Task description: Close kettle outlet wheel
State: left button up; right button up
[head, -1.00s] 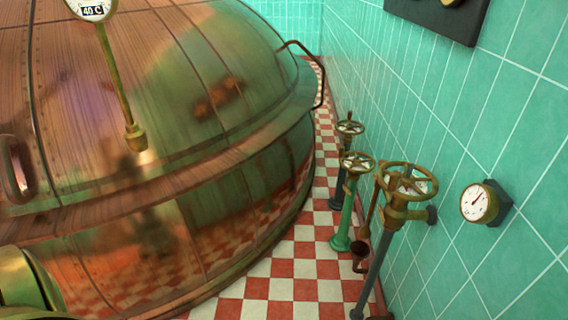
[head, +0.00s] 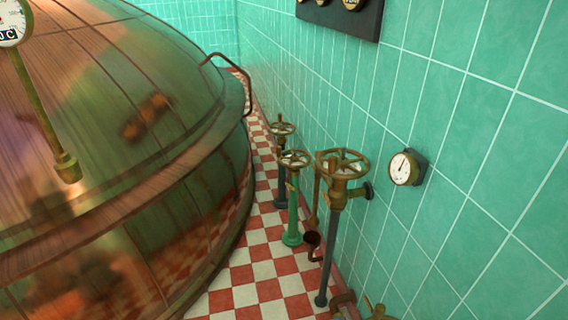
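Three hand wheels stand on posts along the wall, right of the copper kettle (head: 150,185). The nearest is a large brass wheel (head: 341,163) on a dark grey pipe, joined to the wall by a short fitting. Behind it is a wheel (head: 294,158) on a green post, and farther back a smaller wheel (head: 282,129) on a dark post. I cannot tell which is the outlet wheel, or whether any is open or closed. Neither of my grippers is in view.
A white-faced gauge (head: 404,168) sits on the green tiled wall (head: 470,130) at the right. A dark panel (head: 341,15) hangs above. A red and white checkered floor strip (head: 262,265) runs between kettle and wall. Part of a brass fitting (head: 376,310) shows at the bottom edge.

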aim_at(293, 159)
jog(key=z, duration=0.4)
jog(key=i+j+z, duration=0.15)
jog(key=z, duration=0.2)
jog(key=i+j+z, duration=0.1)
jog(key=j+z, duration=0.6)
jog(key=i+j, duration=0.05)
